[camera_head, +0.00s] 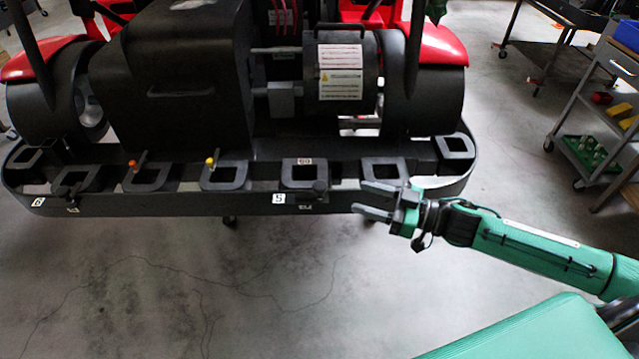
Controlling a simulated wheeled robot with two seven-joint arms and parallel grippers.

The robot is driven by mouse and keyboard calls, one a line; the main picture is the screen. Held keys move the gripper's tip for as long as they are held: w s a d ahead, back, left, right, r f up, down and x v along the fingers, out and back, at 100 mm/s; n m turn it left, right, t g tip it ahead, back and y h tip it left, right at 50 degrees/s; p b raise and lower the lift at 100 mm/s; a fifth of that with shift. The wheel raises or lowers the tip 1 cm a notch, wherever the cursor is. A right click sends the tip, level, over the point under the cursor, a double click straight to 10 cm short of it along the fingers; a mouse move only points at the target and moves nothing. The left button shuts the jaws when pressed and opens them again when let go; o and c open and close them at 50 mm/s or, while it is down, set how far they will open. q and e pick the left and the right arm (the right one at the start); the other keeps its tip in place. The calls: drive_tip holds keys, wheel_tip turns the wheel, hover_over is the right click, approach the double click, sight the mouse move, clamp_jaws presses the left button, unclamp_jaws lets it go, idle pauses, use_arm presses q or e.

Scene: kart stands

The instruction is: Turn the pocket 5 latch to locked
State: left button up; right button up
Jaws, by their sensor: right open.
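The kart's black rear bumper tray (130,203) runs across the view, with several square-holed pockets in a row. A white label reading 5 (278,198) is on its front edge, below a square pocket frame (304,174). A small dark knob-like part, perhaps the pocket 5 latch (320,186), sits at the front of that pocket; its lock position is too small to tell. My right gripper (359,199) is open and empty, just right of this part, its fingers pointing left and apart from it. My left gripper is out of view.
The black kart body and engine (340,80) rise behind the tray. A shelf cart (590,150) with coloured parts stands at the right. The floor in front is clear.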

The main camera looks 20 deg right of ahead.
sight(320, 185)
drive_tip(key=p+x, duration=0.1)
drive_tip(key=x, duration=0.8)
drive_tip(key=shift+w+a+r+p, duration=0.1)
drive_tip(key=shift+w+a+p, duration=0.15)
drive_tip(key=shift+p, duration=0.1)
drive_tip(key=shift+w+a, duration=0.35)
drive_tip(key=shift+a, duration=0.1)
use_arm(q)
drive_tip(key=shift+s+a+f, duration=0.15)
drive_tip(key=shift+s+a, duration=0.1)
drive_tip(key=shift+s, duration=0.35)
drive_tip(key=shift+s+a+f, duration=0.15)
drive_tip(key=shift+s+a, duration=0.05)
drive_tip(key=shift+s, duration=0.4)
use_arm(e)
drive_tip(key=shift+w+a, duration=0.15)
drive_tip(key=c, duration=0.9)
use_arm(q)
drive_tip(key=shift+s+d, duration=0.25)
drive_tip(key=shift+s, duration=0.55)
